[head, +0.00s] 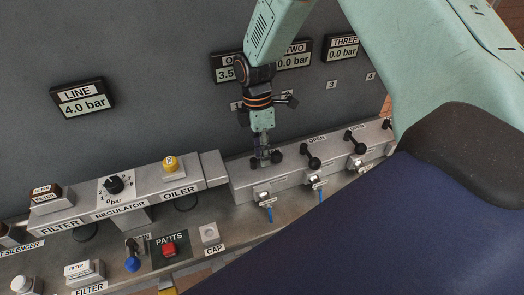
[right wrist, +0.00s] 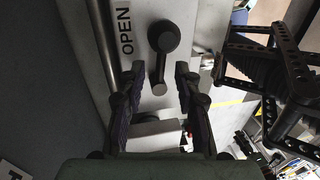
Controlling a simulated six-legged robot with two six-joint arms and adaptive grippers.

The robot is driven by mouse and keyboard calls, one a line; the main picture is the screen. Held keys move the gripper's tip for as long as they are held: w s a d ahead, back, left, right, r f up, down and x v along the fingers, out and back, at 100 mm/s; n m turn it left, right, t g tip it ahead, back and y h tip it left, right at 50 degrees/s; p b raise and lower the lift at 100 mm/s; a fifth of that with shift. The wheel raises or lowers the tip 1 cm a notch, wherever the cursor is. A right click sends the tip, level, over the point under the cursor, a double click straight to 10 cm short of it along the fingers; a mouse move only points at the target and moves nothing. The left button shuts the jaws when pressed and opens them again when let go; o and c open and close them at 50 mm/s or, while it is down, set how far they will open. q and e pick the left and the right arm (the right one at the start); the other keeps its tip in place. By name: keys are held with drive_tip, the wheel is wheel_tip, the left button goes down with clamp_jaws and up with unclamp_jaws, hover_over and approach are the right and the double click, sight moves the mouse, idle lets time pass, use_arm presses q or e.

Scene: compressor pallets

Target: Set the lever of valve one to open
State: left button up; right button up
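The lever of valve one is a black lever with a round knob (head: 276,149), at the left end of the grey valve block (head: 240,182) in the head view. My right gripper (head: 263,160) points down over it and partly hides it. In the right wrist view the lever (right wrist: 163,38) lies lengthwise, with its small end between the fingertips of my right gripper (right wrist: 160,78). The fingers stand open, with a gap on each side of that end. An OPEN label (right wrist: 124,30) is left of the lever. My left gripper is not in view.
Further black levers, such as valve two's (head: 312,161), stand to the right on the same block. The regulator row (head: 115,205) is at left. The grey back panel (head: 160,40) carries pressure displays, with LINE (head: 82,98) reading 4.0 bar.

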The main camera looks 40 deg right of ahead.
drive_tip(key=v, duration=1.2)
drive_tip(key=shift+s+r, duration=0.1)
drive_tip(key=shift+c, duration=0.2)
